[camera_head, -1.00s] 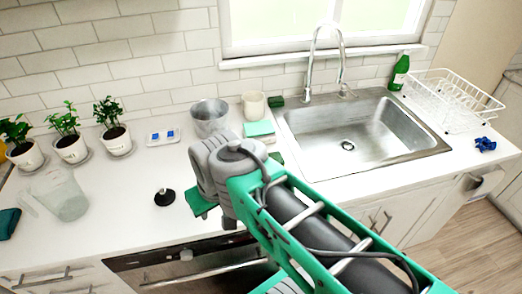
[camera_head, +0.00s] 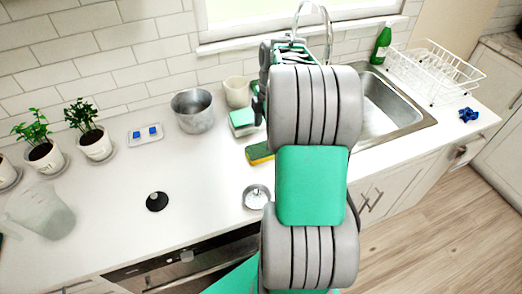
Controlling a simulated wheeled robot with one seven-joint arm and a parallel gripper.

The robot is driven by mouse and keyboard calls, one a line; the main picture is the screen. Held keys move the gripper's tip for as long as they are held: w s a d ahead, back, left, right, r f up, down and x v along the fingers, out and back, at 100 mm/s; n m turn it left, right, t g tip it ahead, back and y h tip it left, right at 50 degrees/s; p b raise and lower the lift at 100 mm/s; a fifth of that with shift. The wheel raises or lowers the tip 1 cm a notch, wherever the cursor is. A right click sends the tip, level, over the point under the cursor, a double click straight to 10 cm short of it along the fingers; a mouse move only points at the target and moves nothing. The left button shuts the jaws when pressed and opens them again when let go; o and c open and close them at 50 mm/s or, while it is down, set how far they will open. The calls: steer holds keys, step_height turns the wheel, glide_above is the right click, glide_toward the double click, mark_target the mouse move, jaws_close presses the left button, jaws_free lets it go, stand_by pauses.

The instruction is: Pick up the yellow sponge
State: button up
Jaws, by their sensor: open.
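The yellow sponge (camera_head: 259,154) lies on the white counter in front of the sink's left side, a yellow block with a dark green top. Its right end is hidden behind my arm. My gripper (camera_head: 258,102) is mostly hidden by my own arm links. Only a dark part of it shows, above and behind the sponge in the picture, near the stacked mint-green block. It is open, and I see nothing held in it. The sponge appears apart from it.
A mint-green and white block (camera_head: 242,122), a metal pot (camera_head: 193,111) and a cream cup (camera_head: 236,91) stand close behind the sponge. A metal lid (camera_head: 256,197) lies in front. The sink (camera_head: 392,108) is to the right. The counter's middle left is mostly clear.

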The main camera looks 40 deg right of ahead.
mark_target(261, 149)
steer(key=f, duration=0.2)
steer(key=f+p, duration=0.1)
steer(key=f, duration=0.2)
steer(key=a+f+p, duration=0.1)
steer(key=f, duration=0.1)
steer(key=shift+f, duration=0.35)
steer(key=c, duration=1.6)
steer(key=shift+o, duration=0.2)
steer(key=shift+r, duration=0.55)
steer(key=s+a+r+b, duration=0.3)
steer(key=s+r+b, duration=0.2)
steer(key=s+r, duration=0.7)
steer(key=shift+s+a, duration=0.3)
steer(key=shift+s, duration=0.5)
